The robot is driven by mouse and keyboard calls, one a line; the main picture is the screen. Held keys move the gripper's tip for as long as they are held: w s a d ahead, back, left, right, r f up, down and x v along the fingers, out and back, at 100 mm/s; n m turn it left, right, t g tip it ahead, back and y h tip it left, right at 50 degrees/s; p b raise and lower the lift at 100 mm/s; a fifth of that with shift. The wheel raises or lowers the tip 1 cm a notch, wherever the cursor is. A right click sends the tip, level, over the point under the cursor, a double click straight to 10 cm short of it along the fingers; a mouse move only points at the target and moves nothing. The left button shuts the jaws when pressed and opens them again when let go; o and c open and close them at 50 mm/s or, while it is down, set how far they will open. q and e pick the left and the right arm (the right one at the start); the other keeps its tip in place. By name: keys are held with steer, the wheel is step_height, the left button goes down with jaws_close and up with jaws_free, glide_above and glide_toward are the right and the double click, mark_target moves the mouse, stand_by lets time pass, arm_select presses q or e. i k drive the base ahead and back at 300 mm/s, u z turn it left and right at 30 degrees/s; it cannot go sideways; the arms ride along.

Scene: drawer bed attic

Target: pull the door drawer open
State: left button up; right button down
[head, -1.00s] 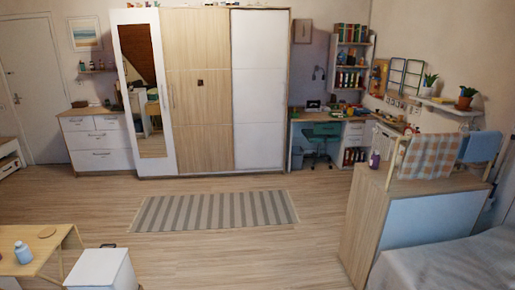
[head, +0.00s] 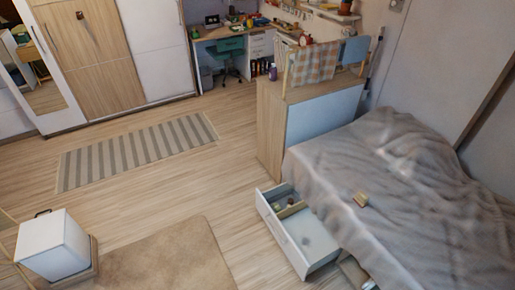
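A white-fronted drawer (head: 304,252) under the bed stands pulled out over the floor, with wood-coloured inner sides. A few small items lie inside it, too small to name. Another part (head: 354,271) shows low beside it at the bottom edge, mostly hidden under the bed cover; I cannot tell whether it is a second drawer. I cannot tell which of these the task calls the door drawer. Neither of my grippers is in view.
A white box (head: 47,247) is at lower left. The brown rug (head: 165,258) and nearby floor are clear.

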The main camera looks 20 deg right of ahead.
mark_target(308, 245)
steer(key=u, duration=0.85)
steer(key=i, duration=2.5)
steer(key=z, duration=2.65)
